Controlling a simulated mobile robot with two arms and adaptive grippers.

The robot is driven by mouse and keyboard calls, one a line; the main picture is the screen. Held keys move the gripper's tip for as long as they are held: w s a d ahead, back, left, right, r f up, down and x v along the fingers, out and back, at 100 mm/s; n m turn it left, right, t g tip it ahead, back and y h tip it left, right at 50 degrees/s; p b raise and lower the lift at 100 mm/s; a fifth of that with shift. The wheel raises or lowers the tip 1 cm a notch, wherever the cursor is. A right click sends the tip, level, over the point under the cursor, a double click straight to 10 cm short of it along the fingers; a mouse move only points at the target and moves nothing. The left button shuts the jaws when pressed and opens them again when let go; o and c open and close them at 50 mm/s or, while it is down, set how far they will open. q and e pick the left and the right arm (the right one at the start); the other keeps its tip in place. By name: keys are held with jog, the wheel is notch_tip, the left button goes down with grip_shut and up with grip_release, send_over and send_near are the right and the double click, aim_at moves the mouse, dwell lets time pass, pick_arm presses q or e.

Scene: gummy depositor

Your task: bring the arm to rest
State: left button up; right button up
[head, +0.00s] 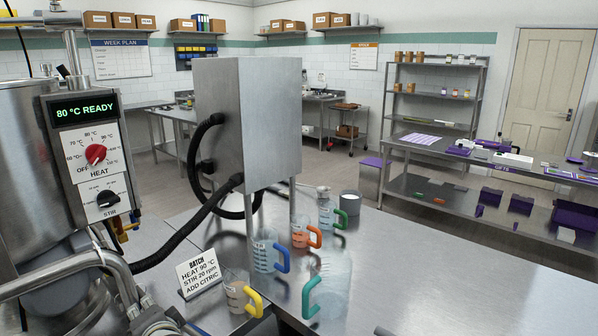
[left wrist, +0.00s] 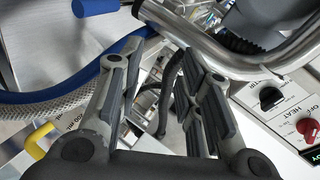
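Nothing is seen held; a dark hose and pipes show behind the gap. The control panel (head: 95,150) reads "80 °C READY", with a red heat knob (head: 96,154) and a black stir knob (head: 107,198). Both knobs also show at the right of the left wrist view (left wrist: 308,128), apart from the fingers. My right gripper is not clearly seen.
A batch card (head: 199,273) stands on the steel bench near several measuring jugs with coloured handles, including a yellow-handled one (head: 240,296). A steel cabinet (head: 246,120) with black hoses rises behind.

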pick_arm(q)
jog(key=s+d+f+n+g+h, duration=0.2)
jog(key=s+d+f+g+h, duration=0.15)
jog(key=s+f, duration=0.9)
jog(key=s+d+f+n+g+h, duration=0.1)
jog(key=s+d+f+g+h, duration=0.2)
jog(key=s, duration=0.5)
jog(key=s+d+f+n+h, duration=0.2)
jog(key=s+d+f, duration=0.2)
jog(key=s, duration=0.5)
notch_tip(320, 180, down, 28)
jog(key=s+g, duration=0.2)
jog(key=s+a+f, duration=0.2)
jog(key=s+f, duration=1.2)
jog(key=s, duration=0.2)
jog(key=shift+a+f+m+g, duration=0.15)
jog(key=shift+a+m+g, duration=0.1)
jog(key=shift+m+g, duration=0.15)
